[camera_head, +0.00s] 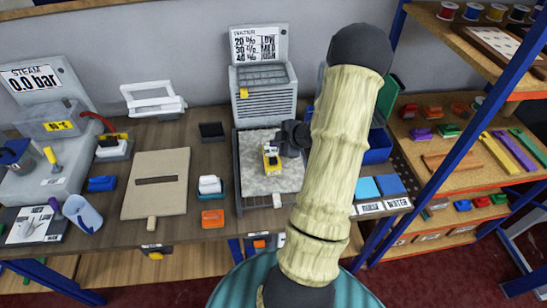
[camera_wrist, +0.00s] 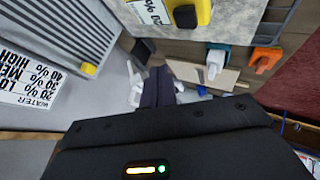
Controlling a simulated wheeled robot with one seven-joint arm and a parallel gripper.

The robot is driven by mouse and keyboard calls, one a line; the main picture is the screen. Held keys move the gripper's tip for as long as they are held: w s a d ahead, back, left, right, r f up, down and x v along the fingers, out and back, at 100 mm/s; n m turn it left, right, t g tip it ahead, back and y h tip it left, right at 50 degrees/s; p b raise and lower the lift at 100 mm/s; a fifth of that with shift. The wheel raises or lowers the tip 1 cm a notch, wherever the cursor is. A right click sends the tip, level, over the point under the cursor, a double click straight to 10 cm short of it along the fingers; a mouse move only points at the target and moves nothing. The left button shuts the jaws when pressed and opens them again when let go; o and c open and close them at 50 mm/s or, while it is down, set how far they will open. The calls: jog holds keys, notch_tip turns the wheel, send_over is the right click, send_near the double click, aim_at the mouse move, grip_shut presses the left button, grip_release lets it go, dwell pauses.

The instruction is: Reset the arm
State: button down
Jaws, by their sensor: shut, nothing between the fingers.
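My arm rises from the bottom of the head view, bent at an elbow, with its pale forearm in front of the bench's right part. My gripper (camera_head: 292,137) is dark and hangs over the right side of the grey mat (camera_head: 252,180). In the wrist view, its fingers (camera_wrist: 158,86) are together with nothing between them. A yellow and white tool (camera_head: 271,157) is on the mat just left of the gripper, apart from it as far as I can tell. It shows partly at the top of the wrist view (camera_wrist: 190,12).
A grey louvred unit (camera_head: 264,95) stands behind the mat. A tan board (camera_head: 160,170), a white-topped item (camera_head: 210,185) and an orange block (camera_head: 213,218) lie to the left. A blue bin (camera_head: 376,148) and a blue-posted shelf (camera_head: 455,125) stand at the right.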

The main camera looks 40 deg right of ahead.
dwell(0.7)
jog(key=shift+w+a+r, duration=0.25)
jog(key=shift+w+a, duration=0.1)
jog(key=shift+a, duration=0.05)
jog(key=a+r+m+g+h+b, duration=0.1)
jog(key=a+r+m+g+h, duration=0.35)
jog(key=a, duration=0.85)
jog(key=s+a+r+m+g+y+b, duration=0.1)
jog(key=s+a+m, duration=0.5)
jog(key=s+a, duration=0.6)
jog(key=a+r+g+y, duration=0.1)
jog(key=a+r+y, duration=0.1)
jog(key=a+r, duration=0.1)
jog(key=shift+s+a+r, duration=0.15)
jog(key=shift+a, duration=0.05)
jog(key=shift+m, duration=0.25)
jog(key=shift+d, duration=0.1)
